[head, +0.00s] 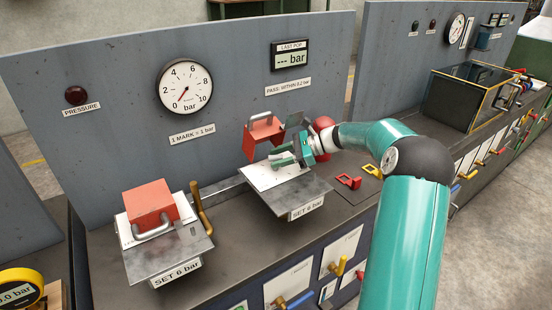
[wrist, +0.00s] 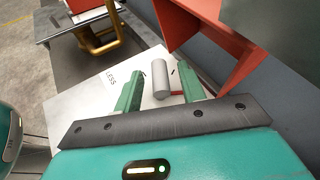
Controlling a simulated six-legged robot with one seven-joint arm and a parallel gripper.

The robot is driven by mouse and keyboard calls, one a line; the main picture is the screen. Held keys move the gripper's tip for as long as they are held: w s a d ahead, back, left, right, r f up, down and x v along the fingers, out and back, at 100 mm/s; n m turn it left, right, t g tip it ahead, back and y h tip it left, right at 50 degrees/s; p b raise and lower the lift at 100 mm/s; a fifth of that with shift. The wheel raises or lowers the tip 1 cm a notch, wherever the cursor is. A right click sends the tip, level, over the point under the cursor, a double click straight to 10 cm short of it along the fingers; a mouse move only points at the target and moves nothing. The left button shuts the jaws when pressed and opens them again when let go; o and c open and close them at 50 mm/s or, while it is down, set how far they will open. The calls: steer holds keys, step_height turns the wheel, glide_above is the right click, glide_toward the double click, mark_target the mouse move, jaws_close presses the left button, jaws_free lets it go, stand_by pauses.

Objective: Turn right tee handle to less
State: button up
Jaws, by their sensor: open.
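The right tee handle (wrist: 161,78) shows in the wrist view as a grey rounded bar over a white plate (wrist: 85,108) marked LESS on its left. A small red piece (wrist: 177,93) shows beside the handle. My gripper (wrist: 158,72) is open, with one green finger on each side of the handle. I cannot tell whether either finger touches it. In the head view my gripper (head: 291,156) is at the right station, above its white plate (head: 262,178), and hides the handle. A raised red cover (head: 265,132) stands behind it.
The left station has a red cover (head: 150,204) lying over its plate. A brass lever (head: 202,208) stands between the stations. A pressure gauge (head: 184,87) reads near zero, and a display (head: 290,56) shows dashes.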

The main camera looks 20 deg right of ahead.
steer(key=v, duration=1.2)
steer(key=shift+d+r, duration=0.15)
steer(key=shift+d, duration=0.05)
